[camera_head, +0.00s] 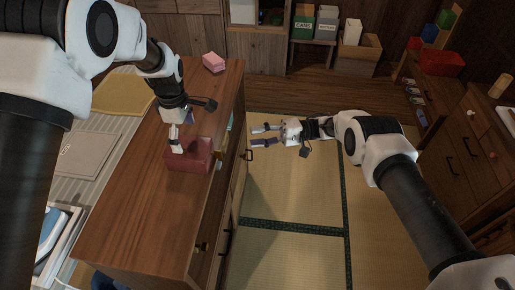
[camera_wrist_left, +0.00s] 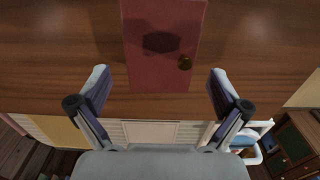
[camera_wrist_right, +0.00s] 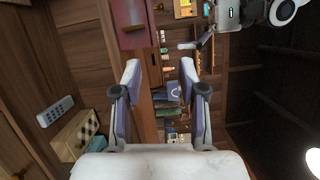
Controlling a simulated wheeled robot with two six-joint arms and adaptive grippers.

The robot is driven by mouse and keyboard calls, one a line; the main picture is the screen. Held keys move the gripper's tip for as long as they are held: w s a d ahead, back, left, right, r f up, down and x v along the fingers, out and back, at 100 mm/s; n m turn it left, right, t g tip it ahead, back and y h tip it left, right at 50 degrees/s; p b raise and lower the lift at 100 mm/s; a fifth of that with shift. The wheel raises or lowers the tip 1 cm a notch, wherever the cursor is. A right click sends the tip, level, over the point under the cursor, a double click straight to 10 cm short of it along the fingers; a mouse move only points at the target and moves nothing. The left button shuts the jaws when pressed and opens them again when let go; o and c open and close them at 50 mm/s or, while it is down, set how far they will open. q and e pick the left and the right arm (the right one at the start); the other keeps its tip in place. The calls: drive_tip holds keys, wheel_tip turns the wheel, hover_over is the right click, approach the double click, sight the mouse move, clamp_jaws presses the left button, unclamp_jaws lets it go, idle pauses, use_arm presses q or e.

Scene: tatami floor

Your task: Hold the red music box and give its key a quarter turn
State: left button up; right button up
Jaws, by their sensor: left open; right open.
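The red music box (camera_head: 190,159) sits on the wooden counter top, near its right edge. My right gripper (camera_head: 262,135) is open and empty, off the counter's right side, pointing left toward the box. The box (camera_wrist_right: 128,20) shows at the top of the right wrist view, ahead of the fingers, apart from them.
The wooden counter (camera_head: 135,185) has a pink block (camera_head: 213,62) at its far end. Brass-handled drawers face the tatami floor (camera_head: 290,195). A sink area and yellow cloth (camera_head: 125,93) lie left. A drawer cabinet with a red bin (camera_head: 442,64) stands right.

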use_arm(q)
drive_tip(key=shift+f, duration=0.35)
wheel_tip(320, 180, down, 7)
drive_tip(key=shift+f, duration=0.1)
drive_tip(key=c, duration=1.3)
use_arm(e)
drive_tip(key=f, duration=0.1)
drive_tip(key=s+f, duration=0.1)
drive_tip(key=f, duration=0.2)
drive_tip(key=shift+s+a, duration=0.25)
drive_tip(key=shift+s, duration=0.05)
drive_tip(key=shift+c, duration=1)
drive_tip(key=n+t, duration=0.6)
drive_tip(key=n, duration=0.9)
approach(218, 154)
drive_tip(key=w+a, duration=0.1)
drive_tip(key=a, duration=0.7)
drive_tip(key=shift+w+a+r+h, duration=0.2)
drive_tip(key=shift+w+a+h, duration=0.05)
drive_tip(key=shift+w+h, duration=0.15)
